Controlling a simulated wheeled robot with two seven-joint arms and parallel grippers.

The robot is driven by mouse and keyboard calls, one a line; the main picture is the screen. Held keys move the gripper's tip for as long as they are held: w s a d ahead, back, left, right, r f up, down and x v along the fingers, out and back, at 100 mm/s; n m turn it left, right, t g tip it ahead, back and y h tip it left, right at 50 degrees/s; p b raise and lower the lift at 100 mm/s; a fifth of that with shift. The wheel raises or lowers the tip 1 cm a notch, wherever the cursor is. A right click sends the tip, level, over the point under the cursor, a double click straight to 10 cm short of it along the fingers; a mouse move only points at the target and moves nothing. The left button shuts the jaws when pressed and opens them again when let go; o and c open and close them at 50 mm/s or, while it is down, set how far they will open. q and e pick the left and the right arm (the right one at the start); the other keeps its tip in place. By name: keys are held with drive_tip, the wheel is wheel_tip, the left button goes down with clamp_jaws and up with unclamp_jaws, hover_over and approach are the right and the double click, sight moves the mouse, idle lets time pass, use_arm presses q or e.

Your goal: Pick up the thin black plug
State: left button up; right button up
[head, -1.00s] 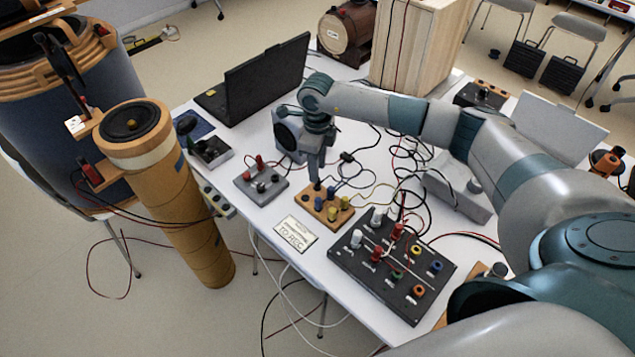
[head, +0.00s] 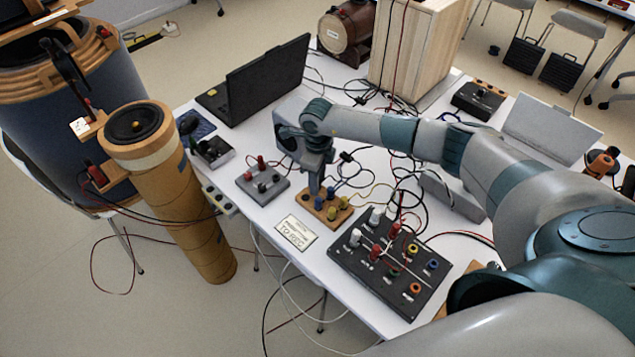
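My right gripper (head: 314,187) points down over the left end of a small wooden block (head: 338,215) with yellow and blue terminals. Its fingers look narrow and close together, and I cannot tell whether they are shut or hold anything. I cannot make out the thin black plug for certain; it may be hidden by the fingers. My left gripper is not in view.
A grey box with red and black terminals (head: 262,184) stands left of the gripper. A black terminal board (head: 383,285) is in front, beside a label plate (head: 297,232). Loose cables lie to the right. An open laptop (head: 262,80) stands behind.

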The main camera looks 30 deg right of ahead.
clamp_jaws()
drive_tip(key=shift+r, duration=0.1)
